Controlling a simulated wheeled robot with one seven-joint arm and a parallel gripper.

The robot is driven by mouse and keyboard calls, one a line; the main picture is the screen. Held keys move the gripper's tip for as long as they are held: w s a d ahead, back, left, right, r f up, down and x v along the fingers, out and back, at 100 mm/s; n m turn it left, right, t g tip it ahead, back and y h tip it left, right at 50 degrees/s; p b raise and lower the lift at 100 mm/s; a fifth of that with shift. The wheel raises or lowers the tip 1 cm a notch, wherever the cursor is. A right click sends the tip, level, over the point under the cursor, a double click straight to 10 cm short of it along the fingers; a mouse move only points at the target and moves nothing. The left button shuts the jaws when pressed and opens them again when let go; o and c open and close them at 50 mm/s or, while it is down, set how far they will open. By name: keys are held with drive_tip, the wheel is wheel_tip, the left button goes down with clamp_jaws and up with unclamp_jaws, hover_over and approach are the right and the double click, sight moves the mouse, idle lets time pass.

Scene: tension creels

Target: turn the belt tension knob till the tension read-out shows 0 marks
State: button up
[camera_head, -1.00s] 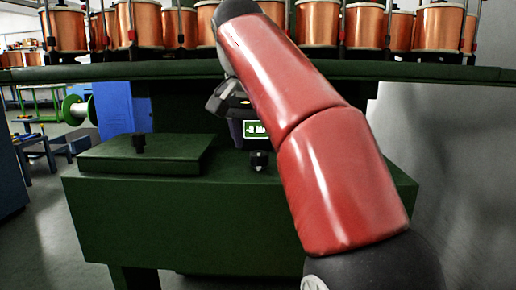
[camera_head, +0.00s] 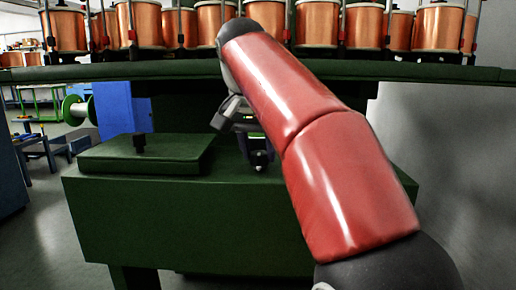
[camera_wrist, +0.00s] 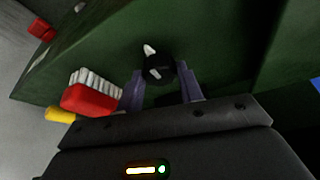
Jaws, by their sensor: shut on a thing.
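The belt tension knob (camera_head: 259,160) is small and black, on the green machine top in the head view. In the wrist view the black knob (camera_wrist: 160,69) has a white pointer mark and sits between the fingertips. My gripper (camera_wrist: 160,84) is shut on it. In the head view my gripper (camera_head: 256,152) comes down on the knob from above, partly behind my red arm. The tension read-out is hidden behind my gripper now, so its value cannot be read.
A row of copper spools (camera_head: 318,24) stands on the rail above. In the wrist view a red block with white bristles (camera_wrist: 90,98) and a yellow piece (camera_wrist: 60,115) lie left of the fingers.

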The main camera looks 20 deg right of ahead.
drive_tip(key=shift+m, duration=0.3)
drive_tip(key=m+h, duration=0.1)
drive_tip(key=m, duration=0.2)
drive_tip(key=shift+w+a+g, duration=0.1)
drive_tip(key=shift+a+g, duration=0.05)
drive_tip(key=shift+g, duration=0.25)
drive_tip(key=m, duration=0.2)
drive_tip(key=m+g+h, duration=0.1)
drive_tip(key=m, duration=0.2)
drive_tip(key=shift+w+g, duration=0.1)
drive_tip(key=shift+g, duration=0.2)
drive_tip(key=o, duration=1)
